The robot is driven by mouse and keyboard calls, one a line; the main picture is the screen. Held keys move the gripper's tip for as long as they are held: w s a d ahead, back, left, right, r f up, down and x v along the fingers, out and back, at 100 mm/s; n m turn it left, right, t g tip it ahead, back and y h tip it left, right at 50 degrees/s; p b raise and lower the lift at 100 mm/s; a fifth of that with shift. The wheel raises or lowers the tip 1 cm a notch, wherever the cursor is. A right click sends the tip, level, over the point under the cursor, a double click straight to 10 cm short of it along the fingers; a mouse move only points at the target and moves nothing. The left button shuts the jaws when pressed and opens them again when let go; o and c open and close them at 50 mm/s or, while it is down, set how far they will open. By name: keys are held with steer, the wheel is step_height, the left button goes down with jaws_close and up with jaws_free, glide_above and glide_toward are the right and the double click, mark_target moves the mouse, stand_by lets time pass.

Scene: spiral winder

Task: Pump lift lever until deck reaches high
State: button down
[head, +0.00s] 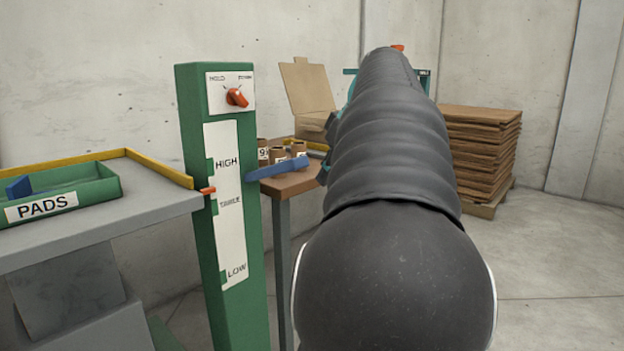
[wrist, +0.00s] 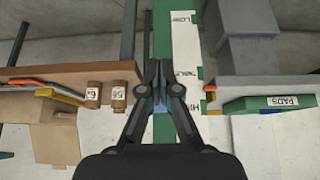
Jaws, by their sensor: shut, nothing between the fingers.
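A green column (head: 192,250) carries a white scale (head: 229,190) marked HIGH at the top, LOW at the bottom and a hard-to-read middle mark. An orange pointer (head: 208,190) sits between HIGH and the middle mark, nearer the middle. The grey deck (head: 150,217) stands left of the column. The blue lift lever (head: 278,168) sticks out to the right of the column, tilted slightly up. My gripper (wrist: 160,65) is shut and empty in the wrist view, in front of the column, with some blue showing between its finger links. My arm hides it in the head view.
An orange knob (head: 236,97) sits on the column's top panel. A green PADS tray (head: 100,198) lies on the deck. A brown table (head: 290,184) with cardboard tubes (head: 278,155) stands behind the lever. Stacked brown boards (head: 480,150) stand at the right. Floor at right is clear.

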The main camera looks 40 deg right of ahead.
steer(key=shift+s+d+r, duration=0.1)
steer(key=shift+s+r, duration=0.4)
steer(key=shift+s, duration=0.3)
steer(key=shift+s+r, duration=0.5)
steer(key=shift+s, duration=0.25)
stand_by(0.8)
steer(key=w+a+f, duration=0.2)
steer(key=a+f, duration=0.3)
steer(key=a, duration=0.6)
steer(key=s+a+f, duration=0.5)
steer(key=a+f, duration=0.5)
steer(key=s+a+f+m, duration=0.1)
steer(key=s+a+f, duration=0.4)
steer(key=a+f, duration=0.5)
steer(key=shift+s+a+f+g, duration=0.2)
steer(key=shift+s+a+g, duration=0.1)
steer(key=shift+a, duration=0.15)
